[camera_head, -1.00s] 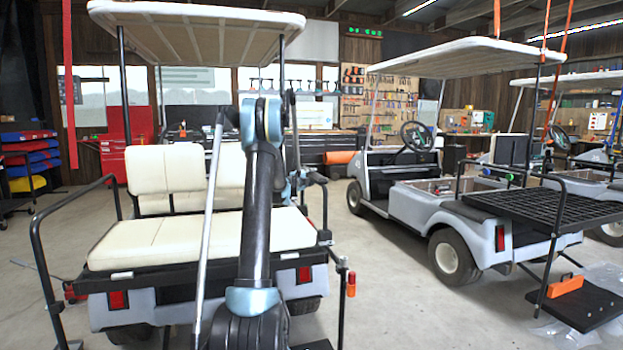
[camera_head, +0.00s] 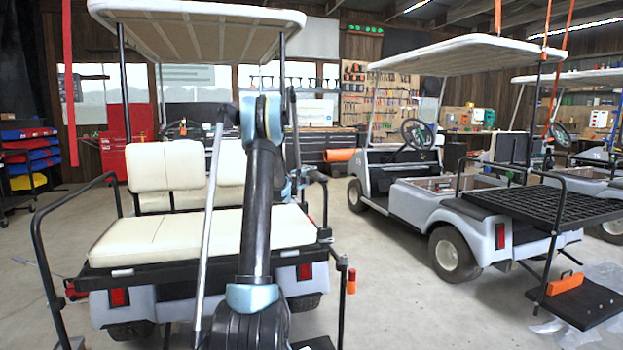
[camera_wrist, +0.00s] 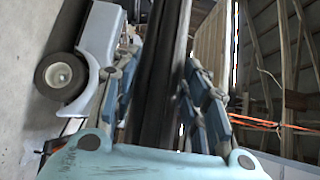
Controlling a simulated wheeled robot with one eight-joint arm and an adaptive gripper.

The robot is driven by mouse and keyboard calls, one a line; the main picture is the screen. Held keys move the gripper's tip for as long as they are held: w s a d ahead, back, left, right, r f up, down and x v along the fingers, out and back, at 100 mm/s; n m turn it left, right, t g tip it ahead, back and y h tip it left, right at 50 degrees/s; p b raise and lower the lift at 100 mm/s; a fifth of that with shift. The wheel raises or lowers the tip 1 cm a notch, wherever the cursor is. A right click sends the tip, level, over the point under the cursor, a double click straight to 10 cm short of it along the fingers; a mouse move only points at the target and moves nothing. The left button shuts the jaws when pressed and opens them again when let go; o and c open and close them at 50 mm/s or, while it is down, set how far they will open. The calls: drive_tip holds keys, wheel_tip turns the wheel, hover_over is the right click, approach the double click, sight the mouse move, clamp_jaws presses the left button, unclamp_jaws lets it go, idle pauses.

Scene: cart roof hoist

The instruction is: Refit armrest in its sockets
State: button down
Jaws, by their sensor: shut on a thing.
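My gripper (camera_wrist: 158,85) is shut on a black bar, which I take to be the armrest (camera_wrist: 160,60); its blue fingers lie on both sides of it in the wrist view. In the head view, my arm hides most of the gripper (camera_head: 294,186). A dark bent tube (camera_head: 320,190) shows just right of it, beside the cream rear seat (camera_head: 190,236). A matching black armrest (camera_head: 40,245) stands at the left of that seat. I cannot make out the sockets or whether the held bar's ends touch them.
The near cart's roof (camera_head: 195,28) hangs above the seat on thin posts. A short orange piece (camera_head: 351,281) is beside a black post at the seat's right. A second cart (camera_head: 440,205) stands to the right, with clear concrete floor between. A red cabinet (camera_head: 118,150) stands behind.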

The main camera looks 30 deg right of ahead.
drive_tip(key=shift+s+f, duration=0.1)
drive_tip(key=shift+f, duration=0.05)
drive_tip(key=c, duration=0.8)
unclamp_jaws()
drive_tip(key=shift+f, duration=0.15)
drive_tip(key=shift+c, duration=0.2)
drive_tip(key=shift+a, duration=0.2)
drive_tip(key=v, duration=1.1)
drive_tip(key=shift+a, duration=0.25)
drive_tip(key=shift+s, duration=0.15)
